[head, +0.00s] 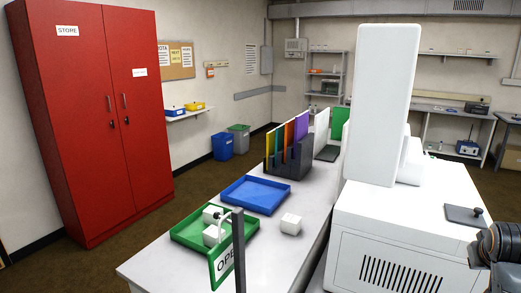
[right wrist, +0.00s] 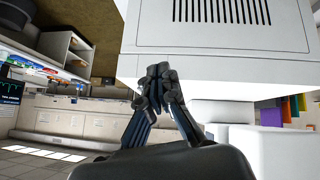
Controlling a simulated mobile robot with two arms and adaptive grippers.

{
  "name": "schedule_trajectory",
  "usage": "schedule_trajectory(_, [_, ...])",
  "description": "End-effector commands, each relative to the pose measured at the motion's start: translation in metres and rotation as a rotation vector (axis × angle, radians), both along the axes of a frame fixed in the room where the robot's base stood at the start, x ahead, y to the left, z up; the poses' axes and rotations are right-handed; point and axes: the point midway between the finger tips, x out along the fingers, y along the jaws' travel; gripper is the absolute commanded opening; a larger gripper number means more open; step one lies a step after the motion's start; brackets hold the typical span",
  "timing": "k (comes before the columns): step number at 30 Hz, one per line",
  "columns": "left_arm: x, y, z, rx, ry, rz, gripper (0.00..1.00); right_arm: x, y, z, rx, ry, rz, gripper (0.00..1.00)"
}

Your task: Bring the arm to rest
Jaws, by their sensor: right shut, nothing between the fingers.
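My right gripper (right wrist: 158,72) shows in the right wrist view, its dark fingertips brought together with nothing between them. It is in front of the white microscope housing (right wrist: 215,50), whose vented panel fills the upper right; I cannot tell the exact gap. In the head view, the white microscope (head: 375,235) stands at the right with a tall white upper part. A dark part of my right arm shows at the right edge beside it; the fingertips are not visible there. My left gripper is in neither view.
The white bench (head: 160,262) holds a green tray (head: 185,238) with white blocks, a blue tray (head: 255,195), a loose white block (head: 290,224) and a folder rack (head: 290,160). A small sign on a post (head: 239,250) stands in front. A red cabinet (head: 90,120) is at left.

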Motion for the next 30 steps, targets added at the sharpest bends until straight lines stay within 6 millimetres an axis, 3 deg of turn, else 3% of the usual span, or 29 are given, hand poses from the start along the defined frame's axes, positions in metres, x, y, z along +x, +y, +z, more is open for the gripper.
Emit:
schedule_trajectory(1, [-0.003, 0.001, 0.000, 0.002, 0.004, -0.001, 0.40, -0.007, 0.016, -0.025, -0.012, 0.035, 0.029, 0.00])
schedule_trajectory(5, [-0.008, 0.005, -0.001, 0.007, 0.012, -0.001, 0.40, -0.036, 0.068, -0.088, -0.030, 0.116, 0.121, 0.00])
schedule_trajectory(9, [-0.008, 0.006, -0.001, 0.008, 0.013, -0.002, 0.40, -0.089, 0.134, -0.154, -0.008, 0.200, 0.239, 0.00])
schedule_trajectory(12, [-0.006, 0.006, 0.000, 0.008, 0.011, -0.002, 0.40, -0.130, 0.175, -0.186, 0.030, 0.247, 0.304, 0.00])
schedule_trajectory(19, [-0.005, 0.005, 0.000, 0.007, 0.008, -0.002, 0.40, -0.200, 0.236, -0.219, 0.120, 0.310, 0.392, 0.00])
schedule_trajectory(30, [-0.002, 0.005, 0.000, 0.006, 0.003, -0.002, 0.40, -0.285, 0.300, -0.230, 0.264, 0.373, 0.456, 0.00])
